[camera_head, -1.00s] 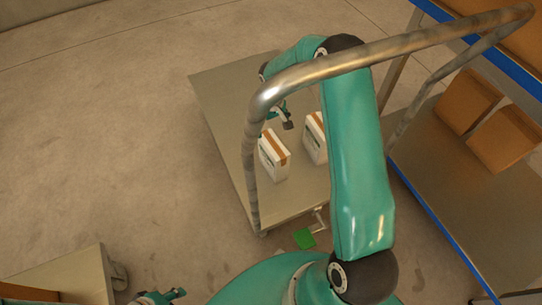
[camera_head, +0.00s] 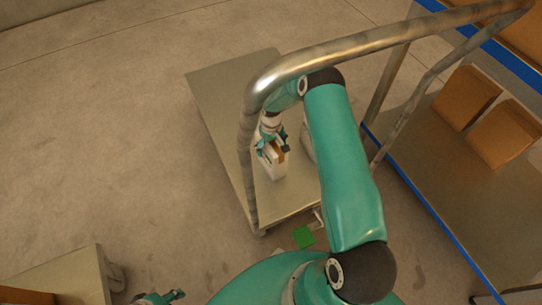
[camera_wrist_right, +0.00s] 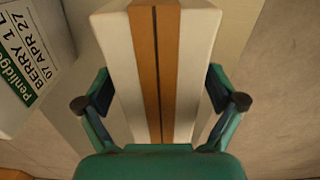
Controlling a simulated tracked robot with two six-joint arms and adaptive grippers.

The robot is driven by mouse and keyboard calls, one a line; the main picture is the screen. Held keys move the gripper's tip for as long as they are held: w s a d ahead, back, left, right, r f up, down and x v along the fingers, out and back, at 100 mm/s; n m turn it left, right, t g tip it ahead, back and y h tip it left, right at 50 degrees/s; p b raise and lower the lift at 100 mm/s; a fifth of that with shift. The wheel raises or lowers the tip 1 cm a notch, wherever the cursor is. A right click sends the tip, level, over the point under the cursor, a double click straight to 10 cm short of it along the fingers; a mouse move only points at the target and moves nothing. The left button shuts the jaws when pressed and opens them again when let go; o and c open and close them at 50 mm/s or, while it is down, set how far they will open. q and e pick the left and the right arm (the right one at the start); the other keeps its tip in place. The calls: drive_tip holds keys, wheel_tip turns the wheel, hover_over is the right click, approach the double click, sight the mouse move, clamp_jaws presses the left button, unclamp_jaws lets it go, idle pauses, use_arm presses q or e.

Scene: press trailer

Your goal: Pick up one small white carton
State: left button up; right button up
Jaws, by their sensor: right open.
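A small white carton (camera_head: 271,166) with a brown stripe stands on the grey cart (camera_head: 220,95). My right gripper (camera_head: 272,148) is just above it, its fingers at either side of its top. In the right wrist view the carton (camera_wrist_right: 200,40) lies between the two fingers of my open right gripper (camera_wrist_right: 160,105), with a gap beside it at each finger. A second white carton (camera_head: 308,145) stands to the right, mostly hidden by my right arm. A labelled white carton (camera_wrist_right: 25,60) shows at the left in the right wrist view. My left gripper (camera_head: 162,297) is at the bottom edge, small.
The cart's metal handle (camera_head: 400,45) arches over my right arm. A blue-edged shelf (camera_head: 430,170) at the right holds brown boxes (camera_head: 466,97). A table (camera_head: 80,275) is at bottom left. A green patch (camera_head: 303,237) lies near the cart.

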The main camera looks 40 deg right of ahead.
drive_tip(key=shift+f, duration=0.15)
clamp_jaws()
drive_tip(key=shift+w, duration=0.1)
idle(0.4)
